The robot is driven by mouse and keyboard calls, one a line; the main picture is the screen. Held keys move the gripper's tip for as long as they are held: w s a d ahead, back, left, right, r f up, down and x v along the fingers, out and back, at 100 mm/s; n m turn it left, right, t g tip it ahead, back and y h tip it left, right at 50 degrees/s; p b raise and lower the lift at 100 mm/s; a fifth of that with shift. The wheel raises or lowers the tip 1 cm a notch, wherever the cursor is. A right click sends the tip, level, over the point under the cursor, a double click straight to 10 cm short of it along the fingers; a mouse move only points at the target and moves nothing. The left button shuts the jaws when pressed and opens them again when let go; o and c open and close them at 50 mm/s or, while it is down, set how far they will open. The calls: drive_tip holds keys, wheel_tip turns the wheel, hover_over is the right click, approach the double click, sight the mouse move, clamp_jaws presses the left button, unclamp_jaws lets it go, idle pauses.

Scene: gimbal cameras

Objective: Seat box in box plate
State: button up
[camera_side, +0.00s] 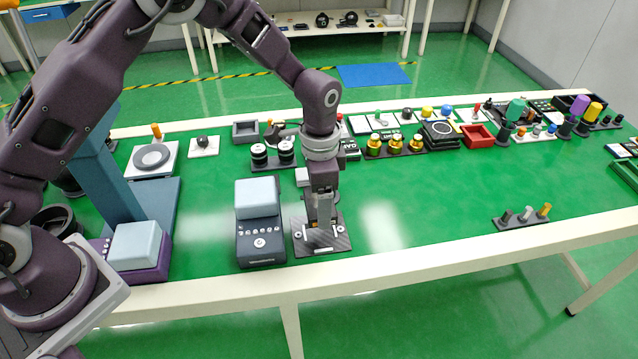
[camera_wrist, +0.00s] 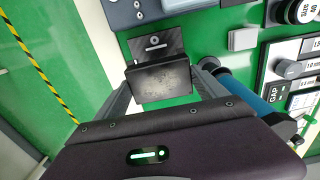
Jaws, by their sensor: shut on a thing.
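The box (camera_wrist: 160,84) shows in the wrist view as a dark, worn-looking block between the two fingers of my gripper (camera_wrist: 165,92), which is shut on it. The box plate (camera_wrist: 148,43), dark and carbon-patterned, shows just beyond the box, which covers part of it. In the side view my gripper (camera_side: 320,222) points down over the box plate (camera_side: 340,243) near the table's front edge. The box is mostly hidden there by the fingers, and I cannot tell whether it touches the plate.
A dark device with a light-blue top and buttons (camera_side: 260,243) stands close left of the plate. Black cylinders (camera_side: 286,150) and brass knobs (camera_side: 395,145) stand behind. A small stand with three pegs (camera_side: 524,217) is far right. Green table (camera_side: 430,215) between is clear.

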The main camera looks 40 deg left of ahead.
drive_tip(key=shift+f, duration=0.1)
hover_over(319, 233)
drive_tip(key=shift+f, duration=2.85)
drive_tip(key=shift+f, duration=1)
drive_tip(key=o, duration=1.4)
drive_tip(key=shift+o, duration=0.2)
wheel_tip(319, 233, up, 7)
drive_tip(key=shift+r, duration=0.1)
